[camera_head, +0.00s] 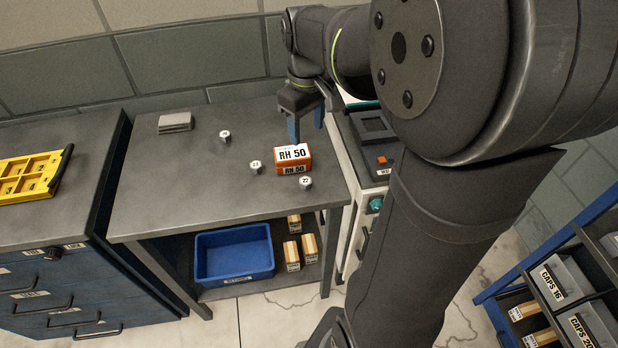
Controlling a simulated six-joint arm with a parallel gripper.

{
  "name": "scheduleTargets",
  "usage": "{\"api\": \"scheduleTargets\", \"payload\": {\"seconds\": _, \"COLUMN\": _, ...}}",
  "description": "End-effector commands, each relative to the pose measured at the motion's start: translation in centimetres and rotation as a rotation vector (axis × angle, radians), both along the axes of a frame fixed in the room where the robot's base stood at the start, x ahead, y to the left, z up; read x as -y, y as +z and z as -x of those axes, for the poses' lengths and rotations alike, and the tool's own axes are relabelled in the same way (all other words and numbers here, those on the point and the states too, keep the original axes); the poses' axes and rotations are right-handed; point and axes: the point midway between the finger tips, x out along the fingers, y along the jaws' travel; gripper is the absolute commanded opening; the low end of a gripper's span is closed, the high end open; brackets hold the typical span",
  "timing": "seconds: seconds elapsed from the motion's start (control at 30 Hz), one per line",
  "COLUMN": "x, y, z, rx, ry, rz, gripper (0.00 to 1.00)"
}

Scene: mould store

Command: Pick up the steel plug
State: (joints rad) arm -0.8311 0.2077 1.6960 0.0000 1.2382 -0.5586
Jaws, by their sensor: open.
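Several small steel plugs with white labelled tops stand apart on the grey table (160,205). One plug (225,136) is toward the back, one plug (256,167) is near the middle, and one plug (305,183) is in front of the orange box. The label digits are too small to read surely. My gripper (306,128) has blue fingers and is open at the table's back right, behind the orange box and apart from the plugs. Nothing shows between the fingers.
An orange box (293,160) marked RH 50 stands close to two plugs. A grey block (175,122) lies at the back left. A blue bin (235,256) and small boxes (292,256) sit on the lower shelf. A yellow tray (28,176) is on the left cabinet.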

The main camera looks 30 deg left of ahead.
Motion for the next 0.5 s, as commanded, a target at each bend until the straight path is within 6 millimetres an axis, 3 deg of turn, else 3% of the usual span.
{"api": "scheduleTargets", "payload": {"seconds": 0.23, "x": 0.1, "y": -2.6, "z": 0.0, "rx": -0.003, "ry": 0.064, "rz": 0.003, "gripper": 0.54}}
{"api": "scheduleTargets", "payload": {"seconds": 0.5, "x": 0.1, "y": -8.6, "z": 0.1, "rx": -0.004, "ry": 0.062, "rz": 0.003, "gripper": 0.54}}
